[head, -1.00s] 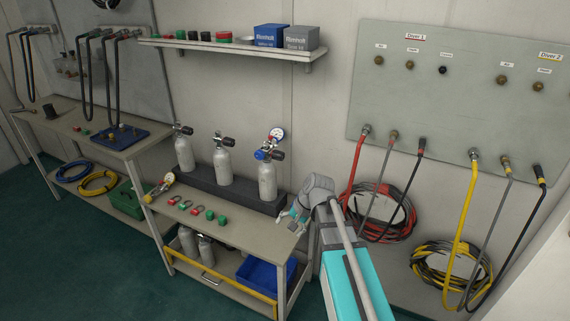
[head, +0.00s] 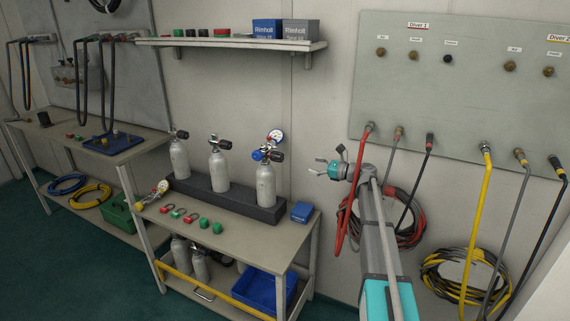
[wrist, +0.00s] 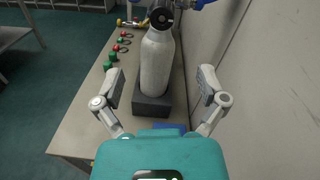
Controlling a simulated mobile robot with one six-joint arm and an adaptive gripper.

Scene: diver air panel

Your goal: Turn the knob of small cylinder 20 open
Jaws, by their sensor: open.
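Three small silver cylinders stand upright in a dark rack (head: 190,187) on the bench: left (head: 180,160), middle (head: 219,170) and right (head: 266,187). The left and middle ones have black valve knobs (head: 182,134) (head: 225,144). The right one carries a blue fitting with a black knob (head: 277,156) and a round gauge (head: 275,136). I cannot read any number on them. My gripper (head: 316,167) is open and empty, to the right of the right cylinder and apart from it. In the wrist view, a cylinder (wrist: 157,65) with a black knob (wrist: 161,18) stands ahead between my open fingers (wrist: 161,84).
A blue box (head: 302,212) sits at the bench's right end. A shelf (head: 240,44) is above. The diver panel (head: 460,90) with hoses is to the right.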

